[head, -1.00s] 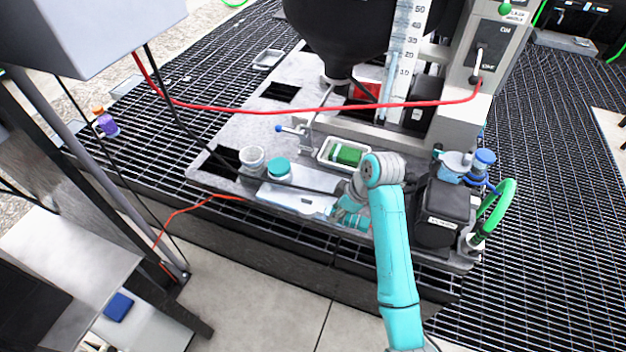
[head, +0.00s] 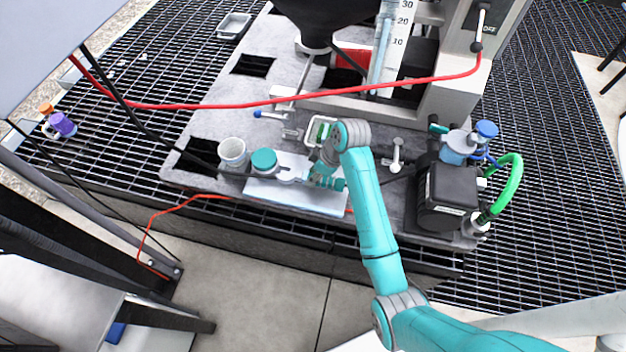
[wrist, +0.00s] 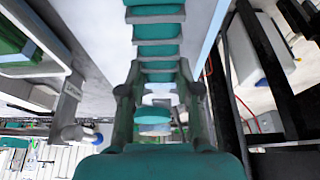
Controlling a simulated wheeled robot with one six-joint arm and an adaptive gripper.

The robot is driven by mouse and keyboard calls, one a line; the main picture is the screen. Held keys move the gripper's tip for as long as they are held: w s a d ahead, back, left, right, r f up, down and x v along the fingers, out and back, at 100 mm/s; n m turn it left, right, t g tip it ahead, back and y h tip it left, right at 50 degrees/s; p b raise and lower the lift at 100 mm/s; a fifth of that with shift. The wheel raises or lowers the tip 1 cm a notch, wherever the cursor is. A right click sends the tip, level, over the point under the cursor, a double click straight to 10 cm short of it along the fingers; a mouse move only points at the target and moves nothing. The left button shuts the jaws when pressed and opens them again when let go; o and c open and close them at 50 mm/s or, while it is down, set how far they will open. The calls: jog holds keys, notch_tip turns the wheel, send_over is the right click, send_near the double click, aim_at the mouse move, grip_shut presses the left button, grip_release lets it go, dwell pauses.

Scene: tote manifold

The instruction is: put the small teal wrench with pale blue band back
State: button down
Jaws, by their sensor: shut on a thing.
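My gripper (wrist: 158,100) is shut on the small teal wrench (wrist: 155,116). Only a short teal piece with a pale part shows between the fingers in the wrist view; the rest is hidden. In the head view my gripper (head: 328,178) is low over the right end of a pale tray (head: 285,198), and the wrench cannot be made out apart from the teal fingers. I cannot tell whether the wrench touches the tray.
A white cup (head: 233,153) and a teal-lidded jar (head: 264,161) stand left of my gripper. A green-filled tray (wrist: 20,45) is close by, partly behind my arm. A black box (head: 447,195) stands to the right. A red hose (head: 230,105) crosses above the plate.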

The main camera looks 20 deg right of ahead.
jog(key=shift+f, duration=1.8)
jog(key=c, duration=0.8)
grip_release()
jog(key=v, duration=1.2)
jog(key=shift+a, duration=0.1)
